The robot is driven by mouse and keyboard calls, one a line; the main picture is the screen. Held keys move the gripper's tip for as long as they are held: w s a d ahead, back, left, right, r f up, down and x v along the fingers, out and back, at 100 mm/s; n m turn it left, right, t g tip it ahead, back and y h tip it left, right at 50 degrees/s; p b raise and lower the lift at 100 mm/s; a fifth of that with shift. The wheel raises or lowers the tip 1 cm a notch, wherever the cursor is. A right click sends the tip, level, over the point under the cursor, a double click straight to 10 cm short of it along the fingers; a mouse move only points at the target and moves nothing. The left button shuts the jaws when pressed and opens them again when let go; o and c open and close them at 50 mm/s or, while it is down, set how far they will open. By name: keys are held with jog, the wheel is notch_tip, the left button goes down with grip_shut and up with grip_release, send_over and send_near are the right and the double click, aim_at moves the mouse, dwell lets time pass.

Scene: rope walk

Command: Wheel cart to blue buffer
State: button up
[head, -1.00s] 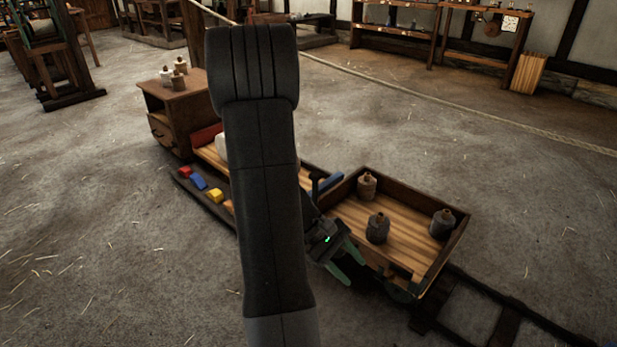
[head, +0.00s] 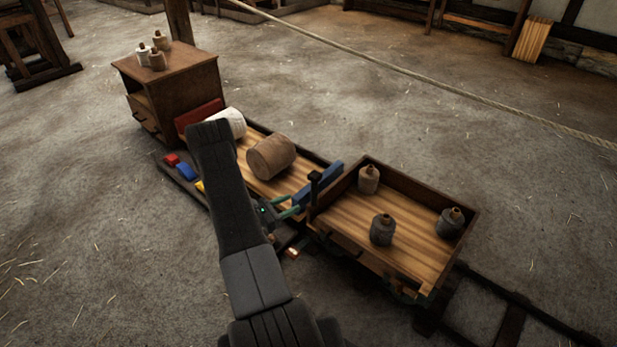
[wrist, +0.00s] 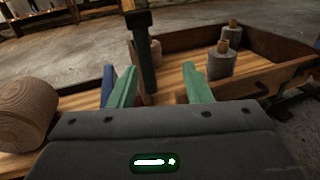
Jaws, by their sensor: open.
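The cart (head: 350,212) is an open wooden tray on a dark track, with several stoppered bottles in it. A dark upright post (head: 314,186) with a black top stands at its left end; it also shows in the wrist view (wrist: 143,60). A long blue bar (head: 328,178), which looks like the blue buffer, lies close by that end; I cannot tell whether they touch. My gripper (head: 286,207) is open at the cart's left end. In the wrist view the post appears between its green fingers (wrist: 160,86); whether it is inside their reach is unclear.
A plank bed left of the cart carries a brown roll (head: 271,157) and a white roll (head: 232,122), with a red board (head: 198,114) at its far end. Small coloured blocks, one blue (head: 187,172), line its near side. A wooden cabinet (head: 170,90) stands behind.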

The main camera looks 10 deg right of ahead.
aim_at(312, 189)
jog(key=shift+n+t, duration=0.6)
jog(key=x, duration=0.4)
jog(key=w+f+b+x, duration=0.1)
jog(key=x, duration=0.3)
jog(key=w+a+f+b+x, duration=0.1)
jog(key=x, duration=0.4)
jog(key=shift+d, duration=0.1)
grip_shut()
